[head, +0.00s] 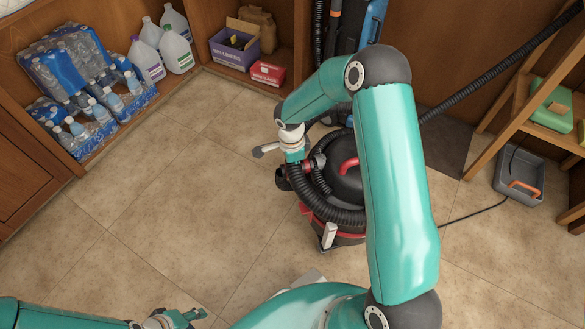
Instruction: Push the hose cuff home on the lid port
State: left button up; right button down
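A shop vacuum (347,185) with a dark round lid and a red handle (349,166) stands on the floor right of centre. Its black ribbed hose (335,213) curls around the near side of the lid. A short dark and red piece at the hose's upper end, likely the cuff (313,163), lies beside my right gripper (287,154). The lid port and the seating of the cuff cannot be made out. My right gripper is low at the vacuum's left side; its finger gap and any grip are unclear. My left gripper (182,317) is at the bottom edge, partly cut off, away from the vacuum.
Bottled water packs (78,80), jugs (175,50), a purple box (234,46) and a red box (267,74) fill low shelves at the back left. A grey tray (518,180) and wooden rack stand right. Floor left of the vacuum is clear.

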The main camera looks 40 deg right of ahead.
jog(key=shift+s+d+b, duration=0.15)
jog(key=shift+d+b, duration=0.3)
jog(key=shift+b, duration=0.55)
dwell(1.1)
jog(key=c, duration=0.6)
grip_release()
jog(key=shift+r, duration=0.4)
jog(key=r, duration=1.1)
jog(key=shift+a, duration=0.35)
